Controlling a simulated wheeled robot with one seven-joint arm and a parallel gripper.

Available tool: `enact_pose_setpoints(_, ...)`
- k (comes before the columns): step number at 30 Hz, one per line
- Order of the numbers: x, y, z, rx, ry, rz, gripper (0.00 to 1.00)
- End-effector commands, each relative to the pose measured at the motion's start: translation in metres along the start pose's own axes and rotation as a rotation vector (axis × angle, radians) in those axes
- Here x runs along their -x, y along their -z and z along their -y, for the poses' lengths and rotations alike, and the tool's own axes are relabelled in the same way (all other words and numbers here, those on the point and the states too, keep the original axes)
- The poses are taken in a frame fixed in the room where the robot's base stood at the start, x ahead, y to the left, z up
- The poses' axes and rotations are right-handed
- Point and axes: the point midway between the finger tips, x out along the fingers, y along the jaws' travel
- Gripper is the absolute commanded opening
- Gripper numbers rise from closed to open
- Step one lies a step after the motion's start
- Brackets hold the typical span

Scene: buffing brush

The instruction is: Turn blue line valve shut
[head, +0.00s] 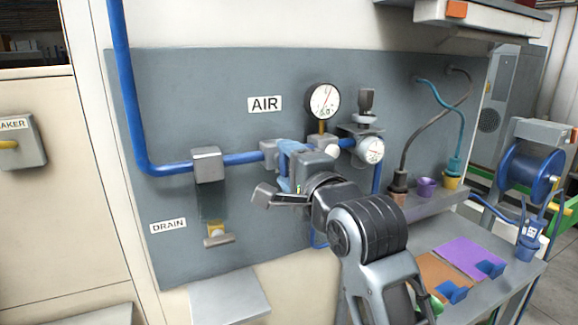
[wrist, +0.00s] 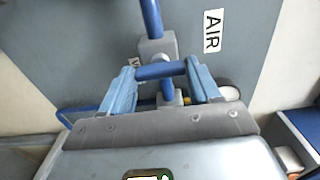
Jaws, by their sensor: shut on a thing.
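The blue air line (head: 225,159) runs down the left of the grey panel, then right to the valve below the AIR sign. In the wrist view, the grey valve body (wrist: 158,47) sits on the blue line (wrist: 151,18). A dark blue valve handle (wrist: 160,72) lies crosswise between the light blue fingers of my gripper (wrist: 161,67). Its ends meet both fingers, and the jaws are shut on it. In the head view, my gripper (head: 290,160) is at the valve and hides the handle and most of the valve body.
A pressure gauge (head: 323,101) and a regulator with a smaller gauge (head: 370,150) are just right of my gripper. A grey box with a drain (head: 207,165) hangs to the left. A bench with purple (head: 468,256) and orange mats stands at the lower right.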

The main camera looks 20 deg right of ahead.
Motion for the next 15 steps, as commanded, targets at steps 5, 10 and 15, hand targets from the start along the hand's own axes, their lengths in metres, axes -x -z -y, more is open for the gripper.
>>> enact_pose_setpoints(5, 0.0, 0.0013, -0.0008, -0.012, -0.002, -0.003, 0.31)
enact_pose_setpoints(10, 0.0, 0.0015, -0.0009, -0.012, -0.002, -0.003, 0.31)
enact_pose_setpoints(15, 0.0, 0.0015, -0.0011, -0.012, -0.003, -0.003, 0.65)
